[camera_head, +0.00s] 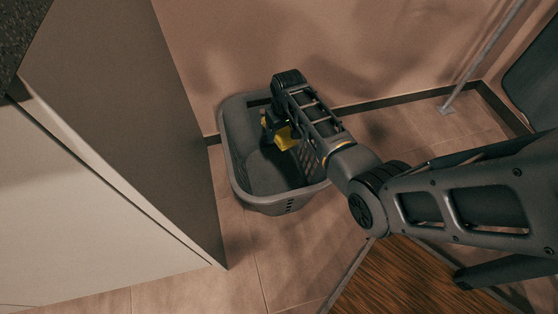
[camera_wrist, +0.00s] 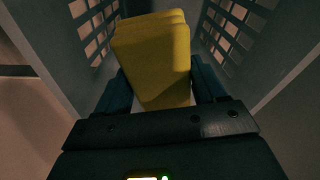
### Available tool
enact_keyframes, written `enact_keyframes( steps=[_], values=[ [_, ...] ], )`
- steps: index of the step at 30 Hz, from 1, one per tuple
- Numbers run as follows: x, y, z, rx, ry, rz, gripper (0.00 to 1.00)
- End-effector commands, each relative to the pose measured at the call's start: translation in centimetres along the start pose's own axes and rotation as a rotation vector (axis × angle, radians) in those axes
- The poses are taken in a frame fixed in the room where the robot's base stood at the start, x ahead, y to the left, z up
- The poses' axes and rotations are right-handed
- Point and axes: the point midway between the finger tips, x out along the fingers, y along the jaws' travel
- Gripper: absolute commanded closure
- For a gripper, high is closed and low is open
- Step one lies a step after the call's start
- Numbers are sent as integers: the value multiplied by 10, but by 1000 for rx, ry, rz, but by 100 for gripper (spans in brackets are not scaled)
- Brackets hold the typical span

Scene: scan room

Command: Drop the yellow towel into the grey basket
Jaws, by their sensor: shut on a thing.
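The grey basket (camera_head: 262,200) stands on the tiled floor against the wall in the head view. My gripper (camera_head: 276,132) is over the basket's opening, pointing down, partly hidden by my arm. It is shut on the folded yellow towel (camera_head: 286,138), of which only a small part shows in the head view. In the wrist view the towel (camera_wrist: 152,58) stands between the two dark fingers (camera_wrist: 160,95). The slotted basket walls (camera_wrist: 232,22) rise on both sides of it. I cannot tell whether the towel touches the basket's bottom.
A tall pale cabinet (camera_head: 120,120) stands close to the basket's left side. The wall (camera_head: 330,50) is right behind the basket. A thin metal pole (camera_head: 480,62) and a dark panel (camera_head: 535,85) are at the right. Tiled floor (camera_head: 300,245) is clear in front.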

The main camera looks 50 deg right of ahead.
Motion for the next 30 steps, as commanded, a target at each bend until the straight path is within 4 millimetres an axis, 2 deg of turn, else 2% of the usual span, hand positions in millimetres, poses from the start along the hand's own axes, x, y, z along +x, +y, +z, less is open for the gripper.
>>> enact_keyframes(
  steps=[5,6,15,23,26,30],
  values=[
    [-1,0,0,0,0,0,58],
    [-1,0,0,0,0,0,28],
    [-1,0,0,0,0,0,0],
    [-3,0,0,0,0,0,0],
    [-14,0,0,0,0,0,0],
    [-38,0,-1,0,2,0,0]
  ],
)
